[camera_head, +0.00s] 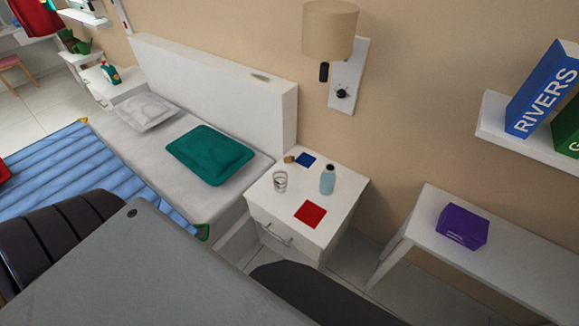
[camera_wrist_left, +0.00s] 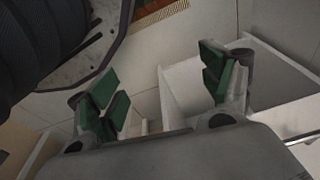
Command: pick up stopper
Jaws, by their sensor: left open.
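A small brown object, which looks like the stopper (camera_head: 289,159), lies at the back left of the white nightstand (camera_head: 345,192), next to a blue square (camera_head: 306,160). A pale blue bottle (camera_head: 327,181) with a dark top stands upright to its right. A clear glass (camera_head: 280,181) stands in front of the stopper. My left gripper (camera_wrist_left: 165,90) shows in the left wrist view with its green-padded fingers spread wide and nothing between them. The stopper is not visible in that view. My right gripper is in neither view.
A red square (camera_head: 310,214) lies near the nightstand's front edge. The bed with a teal pillow (camera_head: 209,155) is to the left. A wall lamp (camera_head: 330,30) hangs above. A side table (camera_head: 530,262) with a purple box (camera_head: 461,226) stands at right.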

